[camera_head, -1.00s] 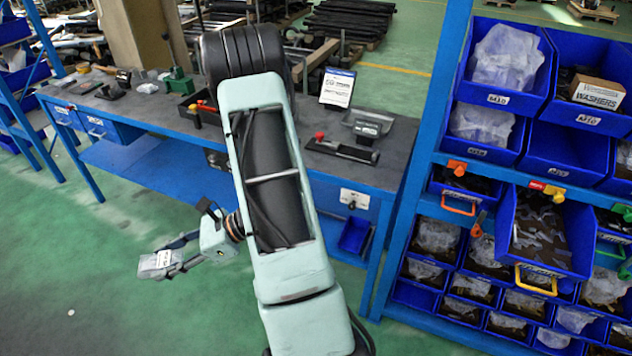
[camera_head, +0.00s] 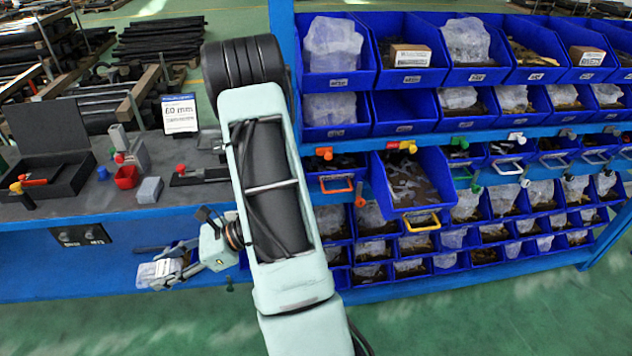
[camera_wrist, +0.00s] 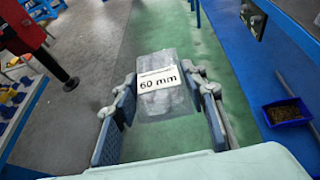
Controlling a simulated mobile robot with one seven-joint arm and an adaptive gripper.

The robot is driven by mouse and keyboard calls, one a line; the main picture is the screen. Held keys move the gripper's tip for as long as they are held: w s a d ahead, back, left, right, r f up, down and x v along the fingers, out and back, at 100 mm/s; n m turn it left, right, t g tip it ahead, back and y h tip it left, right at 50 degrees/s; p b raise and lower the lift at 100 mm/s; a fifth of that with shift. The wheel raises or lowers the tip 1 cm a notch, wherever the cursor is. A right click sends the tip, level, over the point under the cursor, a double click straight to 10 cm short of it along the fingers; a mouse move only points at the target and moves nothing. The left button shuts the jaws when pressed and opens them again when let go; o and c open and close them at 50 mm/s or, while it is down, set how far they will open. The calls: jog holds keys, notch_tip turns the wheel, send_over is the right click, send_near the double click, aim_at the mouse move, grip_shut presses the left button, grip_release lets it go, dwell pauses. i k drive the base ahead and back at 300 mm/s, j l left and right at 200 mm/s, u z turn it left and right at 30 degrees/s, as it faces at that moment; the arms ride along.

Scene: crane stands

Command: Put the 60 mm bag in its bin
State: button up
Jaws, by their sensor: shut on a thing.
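My gripper (camera_head: 178,270) is shut on a clear bag (camera_wrist: 158,92) with a white label reading "60 mm". In the wrist view the bag sits between the two fingers, above the green floor. In the head view the bag (camera_head: 160,270) shows small and pale at the end of my arm, in front of the blue bench. A rack of blue bins stands to the right of my arm. One bin with a yellow handle (camera_head: 422,222) is pulled out from its row and holds dark flat parts. The small bin labels are too small to read for a 60 mm mark.
The rack's blue upright (camera_head: 284,70) stands close to my arm. Green floor (camera_head: 480,320) in front of the rack is clear.

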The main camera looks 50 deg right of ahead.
aim_at(417, 188)
jog(key=z, duration=1.05)
